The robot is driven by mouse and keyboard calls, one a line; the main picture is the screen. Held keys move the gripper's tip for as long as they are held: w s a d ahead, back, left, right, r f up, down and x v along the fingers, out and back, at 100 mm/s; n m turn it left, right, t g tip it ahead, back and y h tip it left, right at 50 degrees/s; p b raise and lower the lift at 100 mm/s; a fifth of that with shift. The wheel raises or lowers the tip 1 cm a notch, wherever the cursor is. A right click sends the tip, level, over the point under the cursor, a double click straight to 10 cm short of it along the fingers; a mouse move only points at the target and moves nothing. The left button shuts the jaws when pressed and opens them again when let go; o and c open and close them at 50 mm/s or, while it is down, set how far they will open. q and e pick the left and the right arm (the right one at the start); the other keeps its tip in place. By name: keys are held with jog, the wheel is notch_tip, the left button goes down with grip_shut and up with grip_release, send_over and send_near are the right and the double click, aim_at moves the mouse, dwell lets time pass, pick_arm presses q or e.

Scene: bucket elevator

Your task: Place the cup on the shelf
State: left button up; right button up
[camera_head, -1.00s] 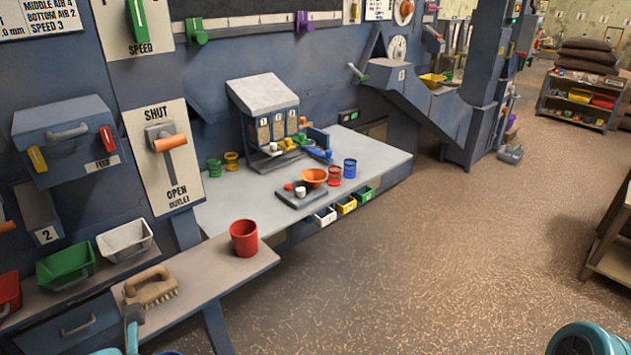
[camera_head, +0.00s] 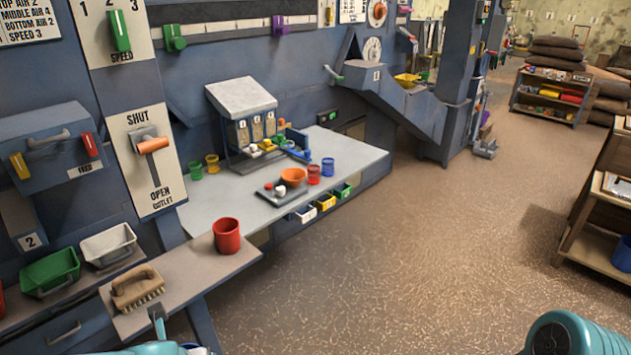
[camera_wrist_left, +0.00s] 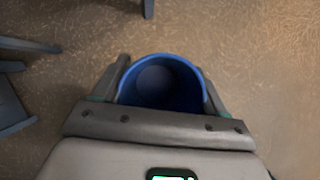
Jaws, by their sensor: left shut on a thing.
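A blue cup (camera_wrist_left: 160,88) is between the fingers of my left gripper (camera_wrist_left: 165,68) in the left wrist view. The gripper is shut on it, and I look into its open top. Bare floor lies around it. In the head view only a sliver of the blue cup (camera_head: 196,349) shows at the bottom edge. A wooden shelf unit (camera_head: 585,250) stands at the right edge, partly cut off. Another shelf unit (camera_head: 545,112) with goods stands farther back. My right gripper is out of view; only a teal part of my arm shows at lower right.
A red cup (camera_head: 227,236) and a brush (camera_head: 137,288) stand on the bench (camera_head: 185,275) at left. A blue container (camera_head: 622,255) is at the right shelf. The floor between is open.

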pick_arm(q)
jog(key=w+d+f+n+g+y+p, duration=0.1)
jog(key=w+d+f+n+g+y, duration=0.2)
jog(key=n, duration=0.7)
jog(key=w+d+f+n+g, duration=0.1)
jog(key=w+f+n+g, duration=0.2)
jog(key=w+n+g, duration=0.5)
jog(key=s+r+n+h, duration=0.1)
jog(key=n, duration=0.3)
jog(key=s+r+n+h, duration=0.1)
jog(key=r+n+h, duration=0.1)
jog(key=n, duration=0.3)
jog(key=s+d+r+n+h, duration=0.1)
jog(key=n+h, duration=0.1)
jog(key=n, duration=0.3)
jog(key=shift+s+r+g, duration=0.15)
jog(key=shift+r+g, duration=0.15)
